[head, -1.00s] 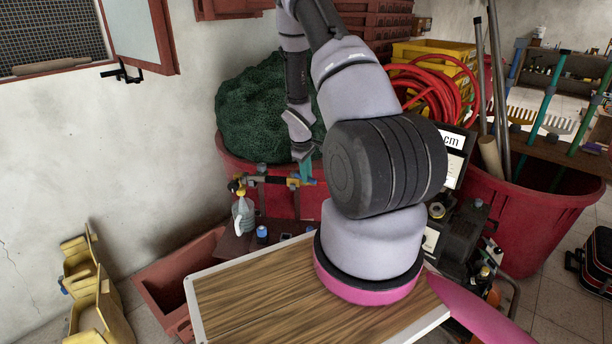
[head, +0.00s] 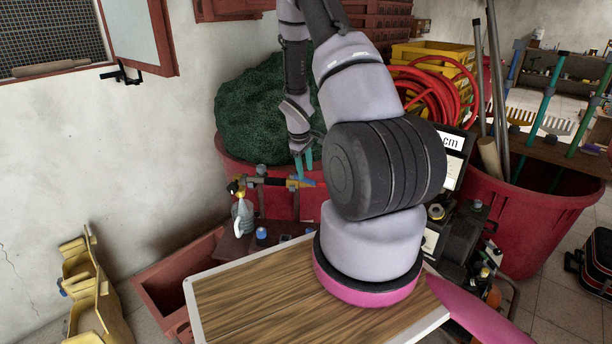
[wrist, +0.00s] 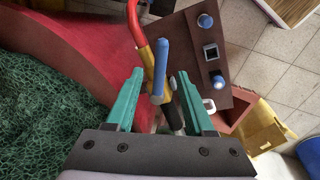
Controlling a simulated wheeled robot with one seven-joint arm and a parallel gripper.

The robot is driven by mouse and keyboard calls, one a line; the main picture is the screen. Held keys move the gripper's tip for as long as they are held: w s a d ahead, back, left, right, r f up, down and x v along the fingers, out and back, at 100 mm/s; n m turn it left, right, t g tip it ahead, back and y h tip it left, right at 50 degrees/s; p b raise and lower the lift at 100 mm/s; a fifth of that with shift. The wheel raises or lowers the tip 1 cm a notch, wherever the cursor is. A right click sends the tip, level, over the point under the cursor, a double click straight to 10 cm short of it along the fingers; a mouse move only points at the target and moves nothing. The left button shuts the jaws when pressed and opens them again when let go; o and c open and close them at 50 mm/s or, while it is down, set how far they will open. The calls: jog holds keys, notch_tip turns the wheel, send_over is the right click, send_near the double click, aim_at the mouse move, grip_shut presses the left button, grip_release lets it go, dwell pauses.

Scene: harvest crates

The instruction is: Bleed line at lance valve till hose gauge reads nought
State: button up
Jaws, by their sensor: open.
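The lance (head: 270,181) lies roughly level in front of the red tub in the head view, with yellow and dark parts. In the wrist view its blue valve lever (wrist: 159,72) stands over a yellow body (wrist: 176,100), and a red hose (wrist: 135,22) runs off the top. My gripper (wrist: 159,75) is open, its teal fingers on either side of the lever with gaps to both. In the head view my gripper (head: 303,166) is just above the lance's right part. I cannot make out a hose gauge reading.
A brown board (wrist: 205,60) with blue knobs is close to the right finger. Green netting (head: 262,110) fills the red tub (head: 232,160) behind. A wooden tabletop (head: 260,300) is in front; a black machine (head: 465,230) stands right.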

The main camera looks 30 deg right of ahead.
notch_tip(320, 180, up, 7)
jog(key=a, duration=0.1)
jog(key=shift+s+a, duration=0.15)
jog(key=shift+s, duration=0.2)
jog(key=shift+r, duration=0.1)
jog(key=s+a+r+m+t+y, duration=0.1)
jog(key=s+a+r+m, duration=0.2)
jog(key=r, duration=0.8)
jog(key=s+a+r+m+t, duration=0.2)
jog(key=s+a+r, duration=0.15)
jog(key=r, duration=0.75)
jog(key=s+a+r+m+t+y, duration=0.1)
jog(key=s+a+r+m, duration=0.1)
jog(key=s+a+r, duration=0.3)
jog(key=s+a+r+m+t+y, duration=0.2)
jog(key=s+a+r, duration=0.4)
jog(key=s+r, duration=0.3)
jog(key=s, duration=0.4)
jog(key=shift+r+m, duration=0.15)
jog(key=shift+m, duration=0.25)
